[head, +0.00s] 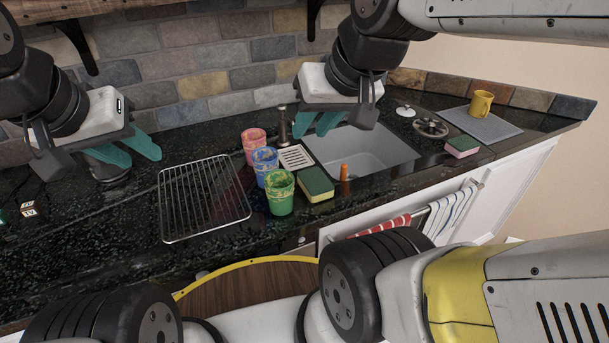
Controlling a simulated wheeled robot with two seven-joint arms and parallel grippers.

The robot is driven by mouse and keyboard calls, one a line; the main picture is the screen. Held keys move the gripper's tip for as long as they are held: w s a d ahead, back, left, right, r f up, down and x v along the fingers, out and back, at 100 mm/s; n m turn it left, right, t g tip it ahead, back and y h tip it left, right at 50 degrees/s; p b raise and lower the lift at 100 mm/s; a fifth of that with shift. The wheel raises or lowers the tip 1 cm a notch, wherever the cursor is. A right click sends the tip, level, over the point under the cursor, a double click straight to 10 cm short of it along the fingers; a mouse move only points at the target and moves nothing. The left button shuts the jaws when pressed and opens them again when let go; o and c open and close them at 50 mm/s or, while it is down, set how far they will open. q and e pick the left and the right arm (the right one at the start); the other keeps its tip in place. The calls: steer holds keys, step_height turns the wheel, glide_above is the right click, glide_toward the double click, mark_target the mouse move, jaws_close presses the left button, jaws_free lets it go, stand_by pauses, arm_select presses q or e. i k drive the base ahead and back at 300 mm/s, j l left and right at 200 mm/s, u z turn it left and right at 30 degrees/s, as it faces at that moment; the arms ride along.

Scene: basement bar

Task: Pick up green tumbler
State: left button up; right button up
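The green tumbler (280,192) stands upright on the dark counter, in front of a blue tumbler (265,163) and a pink tumbler (254,144). My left gripper (133,157) is over the counter at the left, with its teal fingers apart and nothing between them. My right gripper (318,127) is above the sink's back left edge, up and to the right of the green tumbler. Its teal fingers look apart and empty. Neither gripper touches the tumbler.
A wire rack (204,198) lies left of the tumblers. A green sponge (316,184) sits just right of the green tumbler. A sink (362,150), a pink-green sponge (462,146) and a yellow mug (481,104) on a grey mat (499,126) are to the right.

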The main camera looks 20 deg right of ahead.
mark_target(279, 184)
steer(key=z, duration=0.4)
steer(key=l, duration=0.65)
steer(key=k+l+u, duration=0.15)
steer(key=l, duration=0.5)
steer(key=k+l, duration=0.1)
steer(key=l, duration=0.55)
steer(key=k+j, duration=0.1)
steer(key=j, duration=0.3)
steer(key=k+j, duration=0.1)
steer(key=j, duration=0.3)
steer(key=k+j, duration=0.1)
steer(key=j, duration=0.35)
steer(key=k+j+z, duration=0.1)
steer(key=j, duration=0.3)
steer(key=i+j, duration=0.1)
steer(key=j, duration=0.15)
steer(key=u, duration=0.05)
